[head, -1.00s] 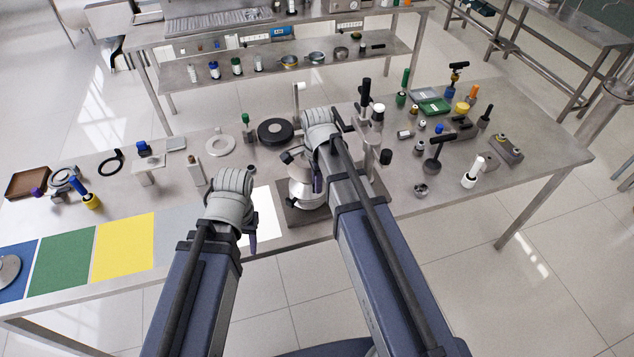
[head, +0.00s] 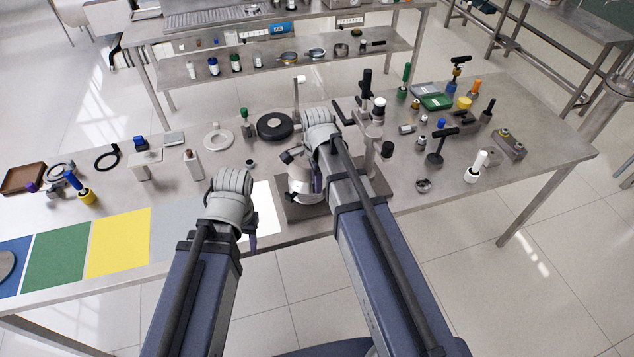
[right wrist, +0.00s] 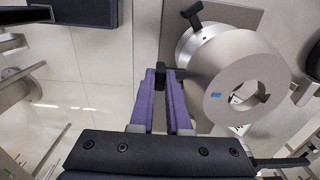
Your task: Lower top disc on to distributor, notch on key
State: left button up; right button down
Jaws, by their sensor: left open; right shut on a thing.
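The separator stands on a dark base plate (head: 290,211) at the front of the bench. Its silver body (head: 302,190) is partly hidden by my right arm. In the right wrist view a grey metal piece (right wrist: 225,82) has a flat ring face, a central hole and a blue mark. I cannot tell whether this is the top disc. My right gripper (right wrist: 167,75) is shut on a small black piece (right wrist: 160,76), just left of the metal body. The distributor's key and the notch cannot be made out. My left gripper (head: 251,240) is open, left of the base plate, its fingers mostly hidden.
A black round part (head: 275,126) and a pale ring (head: 218,138) lie behind the separator. A post with black knobs (head: 372,140) stands right of it. Tools and small parts crowd the right bench. Coloured mats (head: 118,242) lie at the front left.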

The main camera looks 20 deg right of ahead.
jog(key=shift+f, duration=0.1)
notch_tip(320, 180, down, 4)
jog(key=b, duration=0.4)
jog(key=shift+f+b, duration=0.2)
jog(key=shift+b, duration=0.1)
dwell(0.4)
jog(key=shift+f+b, duration=0.35)
jog(key=c, duration=0.8)
grip_release()
jog(key=shift+r, duration=0.15)
notch_tip(320, 180, up, 8)
jog(key=p, duration=0.8)
jog(key=shift+s, duration=0.1)
